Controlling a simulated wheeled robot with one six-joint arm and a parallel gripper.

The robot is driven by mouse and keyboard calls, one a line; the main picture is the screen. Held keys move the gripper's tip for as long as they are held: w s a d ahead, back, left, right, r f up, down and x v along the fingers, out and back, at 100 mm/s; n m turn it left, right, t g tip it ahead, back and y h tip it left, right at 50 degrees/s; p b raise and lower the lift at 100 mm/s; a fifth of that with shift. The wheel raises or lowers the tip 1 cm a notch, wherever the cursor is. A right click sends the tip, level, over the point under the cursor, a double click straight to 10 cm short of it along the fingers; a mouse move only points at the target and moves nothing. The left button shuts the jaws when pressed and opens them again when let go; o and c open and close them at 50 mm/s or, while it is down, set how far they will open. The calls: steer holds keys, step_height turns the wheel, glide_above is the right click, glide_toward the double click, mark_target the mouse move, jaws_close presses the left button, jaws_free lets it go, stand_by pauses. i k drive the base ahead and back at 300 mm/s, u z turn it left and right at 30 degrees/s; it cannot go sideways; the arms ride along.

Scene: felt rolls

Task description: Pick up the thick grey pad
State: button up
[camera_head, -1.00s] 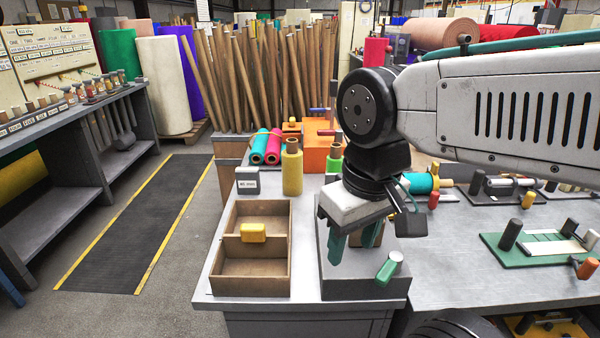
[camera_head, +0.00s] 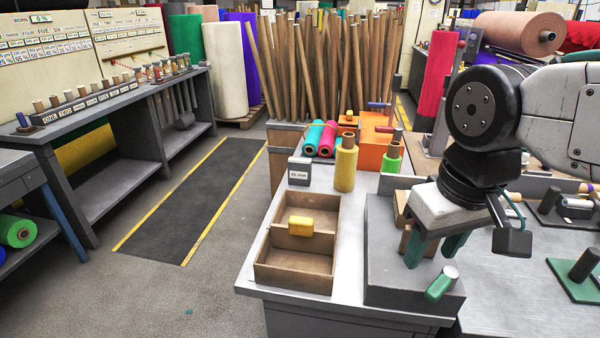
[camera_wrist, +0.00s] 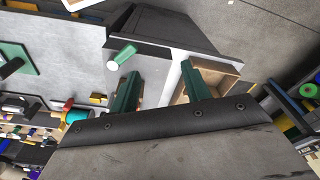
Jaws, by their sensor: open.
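A small grey block with a white label (camera_head: 299,171) stands at the back left of the grey table, behind the wooden tray. It is the likeliest grey pad, but I cannot read its label clearly. My gripper (camera_head: 434,248) is open, with two green fingers pointing down over a grey box-like stand (camera_head: 385,270), to the right of the block and nearer the front. In the wrist view the fingers of my gripper (camera_wrist: 160,88) are apart, with nothing held between them. A brown wooden piece (camera_head: 408,241) shows behind the fingers.
The two-part wooden tray (camera_head: 262,270) holds a yellow block (camera_head: 300,226). A green-handled cylinder (camera_head: 441,284) lies on the stand's front. A yellow roll (camera_head: 345,165) and an orange box (camera_head: 378,140) stand behind. The floor mat (camera_head: 195,200) at the left is clear.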

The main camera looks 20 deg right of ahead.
mark_target(299, 169)
steer(key=u, duration=0.8)
steer(key=k, duration=1.05)
steer(key=u, duration=1.15)
steer(key=i, duration=1.65)
steer(key=z, duration=1.25)
steer(key=i, duration=0.85)
steer(key=z, duration=1.35)
steer(key=i, duration=0.3)
steer(key=z, duration=0.2)
